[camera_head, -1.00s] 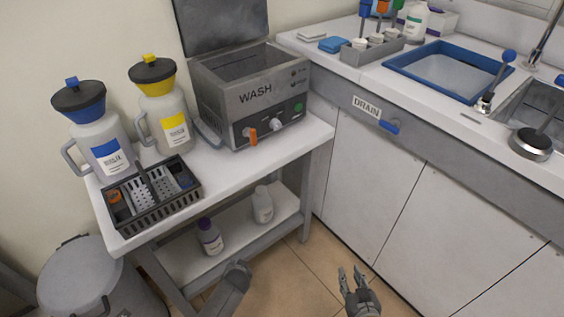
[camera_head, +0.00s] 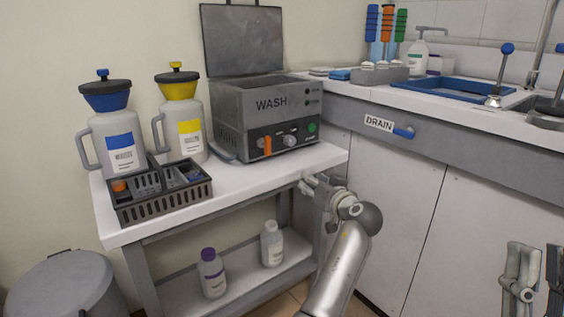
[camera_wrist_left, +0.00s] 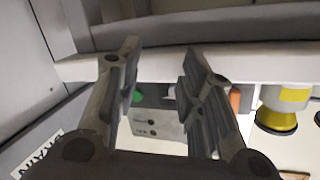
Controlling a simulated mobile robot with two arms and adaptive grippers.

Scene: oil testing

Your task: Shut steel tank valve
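The steel tank marked WASH (camera_head: 265,112) stands on the white side table with its lid raised. An orange valve lever (camera_head: 267,146) hangs upright on its front, left of a round knob (camera_head: 290,141) and a green button. My left gripper (camera_head: 306,184) is at the table's front edge, below and right of the lever, and touches nothing that I can make out. In the left wrist view, upside down, its fingers (camera_wrist_left: 158,75) are apart and empty, with the orange lever (camera_wrist_left: 235,100) beyond the right finger. My right gripper (camera_head: 537,262) is open and empty at the lower right.
Two jugs with blue (camera_head: 106,95) and yellow (camera_head: 178,88) funnels and a dark basket (camera_head: 163,205) stand left of the tank. Bottles sit on the lower shelf (camera_head: 228,268). The counter at right has a DRAIN label and blue handle (camera_head: 405,132). The tabletop before the tank is clear.

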